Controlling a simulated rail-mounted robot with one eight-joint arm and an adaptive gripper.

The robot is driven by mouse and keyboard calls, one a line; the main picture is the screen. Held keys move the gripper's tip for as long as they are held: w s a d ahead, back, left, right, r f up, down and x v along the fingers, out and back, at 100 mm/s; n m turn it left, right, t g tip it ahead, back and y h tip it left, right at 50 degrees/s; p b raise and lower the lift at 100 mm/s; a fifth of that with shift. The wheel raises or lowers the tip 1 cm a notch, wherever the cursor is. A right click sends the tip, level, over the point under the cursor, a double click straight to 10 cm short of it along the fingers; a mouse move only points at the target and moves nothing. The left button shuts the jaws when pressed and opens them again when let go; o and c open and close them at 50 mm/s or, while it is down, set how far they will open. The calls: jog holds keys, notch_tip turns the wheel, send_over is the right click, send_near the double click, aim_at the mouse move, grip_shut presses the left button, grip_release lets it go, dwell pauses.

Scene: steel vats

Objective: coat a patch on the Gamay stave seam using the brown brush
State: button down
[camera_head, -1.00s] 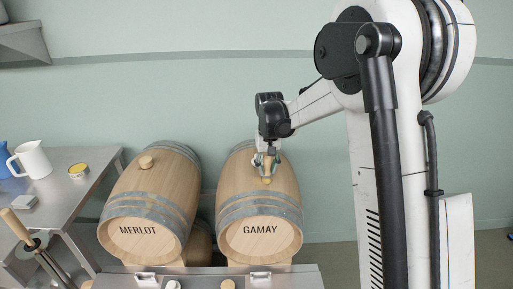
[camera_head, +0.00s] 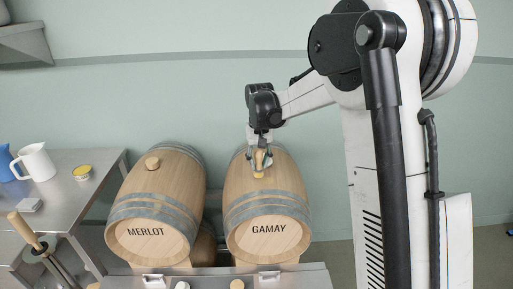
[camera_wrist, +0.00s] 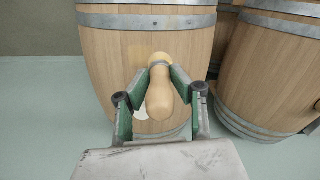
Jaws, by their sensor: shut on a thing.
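The Gamay barrel (camera_head: 245,195) lies on its side with its labelled head facing forward; it also fills the middle of the wrist view (camera_wrist: 103,70). My gripper (camera_head: 260,165) is over its upper side, toward the back. In the wrist view my gripper (camera_wrist: 160,75) is shut on a brush (camera_wrist: 160,95) with a tan wooden handle. The brush points at the staves, its tip at or close to the wood; contact cannot be told. A faint yellowish area (camera_wrist: 138,52) shows on the staves beside the tip. The seam is not distinct.
The Merlot barrel (camera_head: 160,190) with a bung (camera_head: 152,162) stands left of Gamay. A steel table (camera_head: 75,205) at left holds a white jug (camera_head: 37,162), a blue jug (camera_head: 7,162) and a yellow-filled tin (camera_head: 82,172). A wooden handle (camera_head: 22,228) rises from a holder.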

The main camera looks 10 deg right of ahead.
aim_at(259, 151)
jog(key=shift+r+p, duration=1.1)
jog(key=shift+r, duration=1.65)
jog(key=shift+f+b, duration=0.15)
jog(key=shift+b, duration=0.3)
